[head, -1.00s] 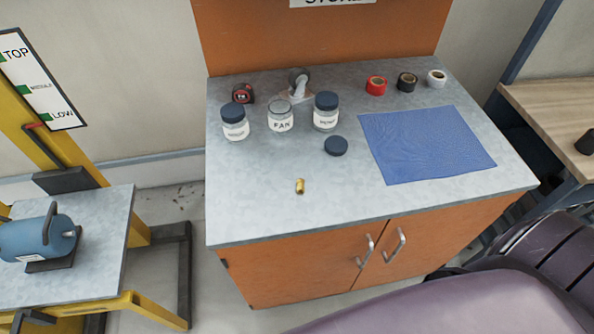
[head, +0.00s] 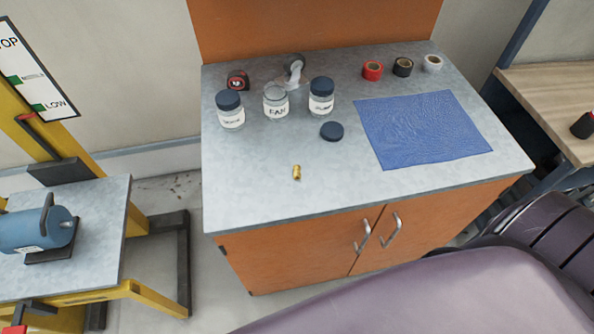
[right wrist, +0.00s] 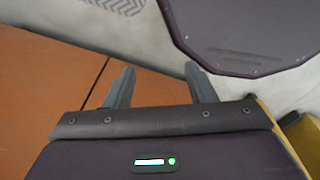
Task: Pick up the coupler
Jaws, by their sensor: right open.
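The coupler, a small brass-coloured cylinder (head: 297,172), lies on the grey countertop (head: 250,200) in the head view, left of the blue mat and in front of the jars. My right gripper (right wrist: 158,85) shows in the right wrist view with its two grey fingers apart and nothing between them. It points at the orange cabinet front and the floor, away from the coupler. Neither gripper shows in the head view, and my left gripper is in no view.
Three labelled jars (head: 276,103), a loose dark lid (head: 332,131), a red tape measure (head: 238,80) and tape rolls (head: 403,67) stand on the counter. A blue mat (head: 425,130) lies at right. A lift table (head: 100,235) with a blue cylinder (head: 35,232) stands left. The front counter is clear.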

